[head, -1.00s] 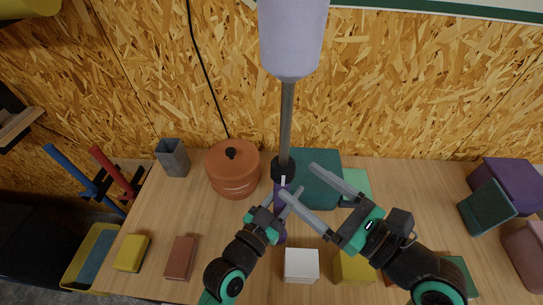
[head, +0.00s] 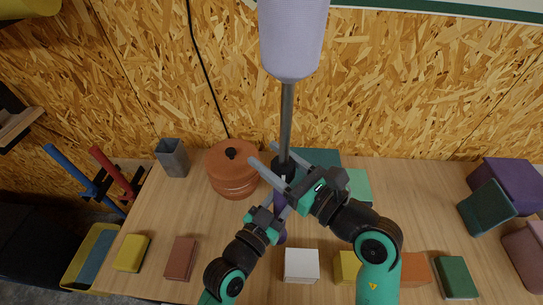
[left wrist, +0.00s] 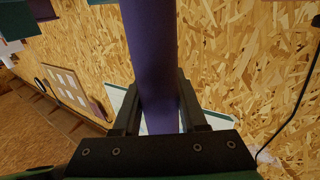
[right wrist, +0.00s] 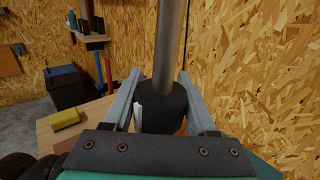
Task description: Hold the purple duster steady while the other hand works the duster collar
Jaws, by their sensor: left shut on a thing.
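The purple duster stands upright, with a pale lavender head (head: 293,40), a grey shaft (head: 287,110), a black collar (head: 283,170) and a purple handle (head: 281,230). My left gripper (head: 280,203) is shut on the handle below the collar. In the left wrist view the handle (left wrist: 152,60) runs between its fingers. My right gripper (head: 261,154) is open, with its fingers either side of the collar. In the right wrist view the black collar (right wrist: 163,106), with a white mark, sits between the spread fingers, with a gap showing beside it.
A terracotta pot (head: 232,175) stands just left of the collar, and a grey square cup (head: 172,158) beyond it. A teal box (head: 322,157) is behind my right gripper. A white box (head: 301,266) and several coloured blocks lie along the front. The bench's middle right is clear.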

